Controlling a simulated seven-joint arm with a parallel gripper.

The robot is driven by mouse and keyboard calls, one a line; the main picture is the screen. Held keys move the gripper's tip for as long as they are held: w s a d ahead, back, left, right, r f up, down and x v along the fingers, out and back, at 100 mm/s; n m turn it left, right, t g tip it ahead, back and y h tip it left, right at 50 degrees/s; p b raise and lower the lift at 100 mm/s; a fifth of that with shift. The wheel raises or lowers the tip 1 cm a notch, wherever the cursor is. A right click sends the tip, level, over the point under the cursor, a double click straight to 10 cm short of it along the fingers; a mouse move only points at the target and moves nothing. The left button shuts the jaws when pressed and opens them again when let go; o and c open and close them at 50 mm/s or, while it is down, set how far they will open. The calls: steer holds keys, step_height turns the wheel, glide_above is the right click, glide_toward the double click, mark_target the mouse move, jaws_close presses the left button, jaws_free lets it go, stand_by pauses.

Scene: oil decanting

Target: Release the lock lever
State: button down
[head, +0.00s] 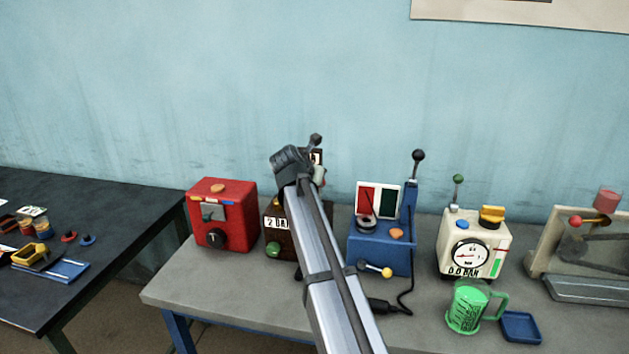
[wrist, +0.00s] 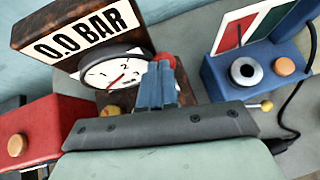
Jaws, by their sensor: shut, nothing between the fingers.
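My gripper (wrist: 162,72) is shut and empty in the wrist view, its blue fingers together in front of the brown unit (wrist: 118,37). That unit carries a "0.0 BAR" sign (wrist: 85,30) and a white round gauge (wrist: 115,72). Something red shows at the fingertips; I cannot tell whether they touch it. In the head view my arm covers much of the brown unit (head: 283,217), and the fingers are hidden. A black-knobbed lever (head: 315,139) stands up just behind my wrist. I cannot tell for sure which part is the lock lever.
A red box (head: 222,215) stands left of the brown unit. To the right stand a blue unit (head: 380,247) with a tall black-knobbed lever (head: 418,157) and a cable, and a cream gauge box (head: 475,243). A green jug (head: 467,309) stands near the grey bench's (head: 225,285) front.

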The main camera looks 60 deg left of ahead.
steer(key=shift+s+d, duration=0.1)
stand_by(0.3)
steer(key=a+r+v, duration=0.1)
steer(key=v, duration=1.2)
steer(key=shift+w+r, duration=0.2)
steer(key=shift+w, duration=0.15)
steer(key=shift+w+f, duration=0.1)
